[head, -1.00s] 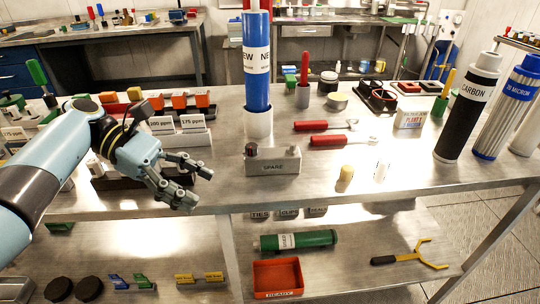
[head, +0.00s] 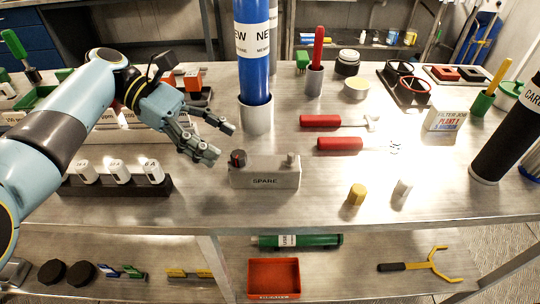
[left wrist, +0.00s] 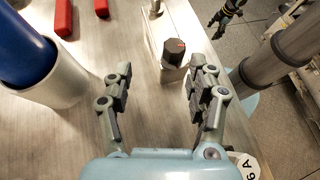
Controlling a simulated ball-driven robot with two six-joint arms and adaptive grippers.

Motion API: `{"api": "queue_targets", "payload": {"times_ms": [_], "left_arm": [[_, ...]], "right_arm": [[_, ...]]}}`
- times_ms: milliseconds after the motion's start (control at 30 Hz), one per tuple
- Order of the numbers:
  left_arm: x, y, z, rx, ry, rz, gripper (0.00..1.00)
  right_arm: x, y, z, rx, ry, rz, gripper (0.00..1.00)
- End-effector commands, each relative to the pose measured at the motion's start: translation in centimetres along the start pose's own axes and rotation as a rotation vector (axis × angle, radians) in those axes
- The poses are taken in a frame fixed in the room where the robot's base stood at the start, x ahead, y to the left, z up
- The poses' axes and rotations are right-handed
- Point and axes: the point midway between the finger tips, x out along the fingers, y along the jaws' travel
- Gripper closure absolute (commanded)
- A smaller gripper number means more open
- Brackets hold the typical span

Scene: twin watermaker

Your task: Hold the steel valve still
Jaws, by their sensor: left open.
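The steel valve is most likely the grey metal block labelled SPARE (head: 265,175) on the bench. It has a dark knob with a red mark (head: 238,158) at its left end and a small steel stub (head: 291,159) at its right end. My left gripper (head: 224,141) is open and empty, just left of and above the block. In the left wrist view the knob (left wrist: 174,52) shows just beyond the open fingertips (left wrist: 160,70), nearer the right finger. The fingers do not touch it. A dark jointed part, apparently my right gripper (left wrist: 225,15), is small at the top right.
A white cup (head: 256,116) holding a blue membrane tube (head: 253,60) stands close behind the block. Red-handled tools (head: 340,144) lie to the right. A yellow cap (head: 357,193) and a pale cap (head: 403,187) stand in front right. A dark rack (head: 115,186) stands at left.

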Motion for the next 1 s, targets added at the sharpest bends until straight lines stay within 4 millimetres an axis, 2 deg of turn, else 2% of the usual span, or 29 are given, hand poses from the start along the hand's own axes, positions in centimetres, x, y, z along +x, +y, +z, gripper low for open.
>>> {"api": "queue_targets", "payload": {"times_ms": [167, 300, 400, 500, 700, 1000], "left_arm": [[2.3, -0.1, -0.4, 0.000, -0.001, -0.001, 0.43], [4.7, -0.1, -0.5, 0.001, -0.003, -0.001, 0.43], [6.3, -0.1, -0.6, -0.001, -0.002, -0.001, 0.43], [7.4, -0.2, 0.0, -0.006, -0.001, -0.003, 0.43], [9.1, -0.1, 0.0, -0.003, 0.000, -0.001, 0.43], [9.7, 0.0, -0.1, -0.001, 0.000, 0.000, 0.43]], "right_arm": [[1.4, -0.3, 1.1, 0.000, -0.012, -0.002, 0.31], [3.0, -1.3, 2.7, 0.003, -0.034, -0.012, 0.31], [4.2, -2.1, 3.0, 0.006, -0.038, -0.019, 0.31], [2.9, -2.2, 2.3, 0.007, -0.030, -0.022, 0.31], [2.5, -1.6, 1.5, 0.005, -0.017, -0.015, 0.31], [2.5, -1.0, 1.3, 0.002, -0.015, -0.008, 0.31]]}}
